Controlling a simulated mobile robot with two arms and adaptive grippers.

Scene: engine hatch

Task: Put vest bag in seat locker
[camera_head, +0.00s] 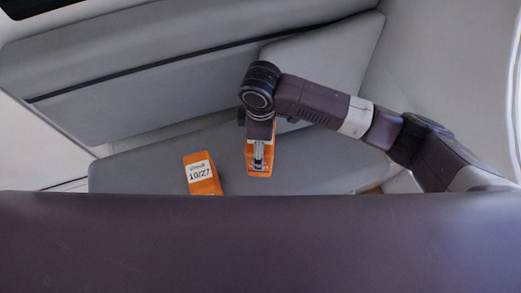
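Two orange bags show in the head view. One orange bag (204,184), with a white label reading 10/27, lies on the grey seat surface (320,165) left of my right gripper; its near end is hidden by the dark foreground. The second orange bag (270,166) is directly at my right gripper (258,159), which points down and covers its middle. I cannot tell whether the fingers are closed on this bag or only over it, nor whether it is lifted. My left gripper is not in view. No locker opening can be made out.
A long grey seat back (170,75) runs behind the bags, with a dark seam along it. A pale wall (440,70) stands at the right. A broad dark surface fills the front and hides what lies below. The seat left of the labelled bag is clear.

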